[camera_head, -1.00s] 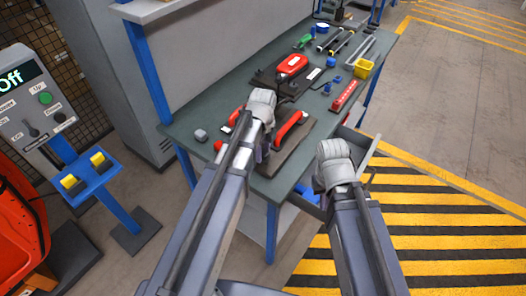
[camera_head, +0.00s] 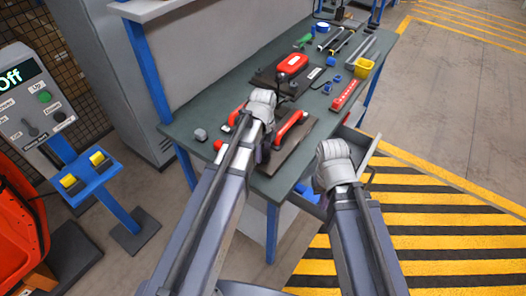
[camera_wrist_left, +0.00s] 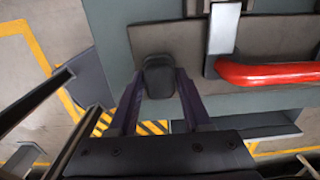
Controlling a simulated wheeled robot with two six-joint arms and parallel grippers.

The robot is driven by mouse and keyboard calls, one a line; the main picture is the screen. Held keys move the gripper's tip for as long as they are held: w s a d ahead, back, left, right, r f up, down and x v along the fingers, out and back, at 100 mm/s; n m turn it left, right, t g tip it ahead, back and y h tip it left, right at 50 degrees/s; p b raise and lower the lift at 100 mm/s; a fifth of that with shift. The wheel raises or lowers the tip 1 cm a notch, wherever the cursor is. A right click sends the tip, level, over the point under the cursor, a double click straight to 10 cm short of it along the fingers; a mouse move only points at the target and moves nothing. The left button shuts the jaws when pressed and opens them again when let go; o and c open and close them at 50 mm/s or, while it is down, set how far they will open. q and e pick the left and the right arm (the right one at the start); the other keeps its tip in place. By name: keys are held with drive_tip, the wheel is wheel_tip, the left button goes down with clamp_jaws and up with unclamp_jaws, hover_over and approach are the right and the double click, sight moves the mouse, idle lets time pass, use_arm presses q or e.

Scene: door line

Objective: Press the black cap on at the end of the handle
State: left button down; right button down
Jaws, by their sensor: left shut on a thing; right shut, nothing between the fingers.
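A red handle (camera_head: 291,126) is mounted on a dark plate on the workbench; it also shows in the left wrist view (camera_wrist_left: 270,74), with a grey bracket (camera_wrist_left: 223,28) at its left end. My left gripper (camera_wrist_left: 158,88) is shut on a black cap (camera_wrist_left: 158,72). The cap is in front of the plate in the wrist view, left of the handle's end and apart from it. In the head view my left gripper (camera_head: 263,152) is beside the handle, and the cap is hidden. My right gripper (camera_head: 322,199), shut and empty, hangs at the bench's front edge, mostly hidden behind its wrist.
A grey nut-like piece (camera_head: 200,134) lies at the left edge. A control panel (camera_head: 35,110) stands left.

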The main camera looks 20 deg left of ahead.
sight(263, 151)
use_arm(q)
drive_tip(key=shift+f+b, duration=0.35)
drive_tip(key=shift+f, duration=0.05)
drive_tip(key=shift+c, duration=1.3)
unclamp_jaws()
drive_tip(key=shift+r, duration=0.15)
wheel_tip(263, 151, up, 8)
drive_tip(key=p, duration=0.8)
drive_tip(key=shift+f, duration=0.2)
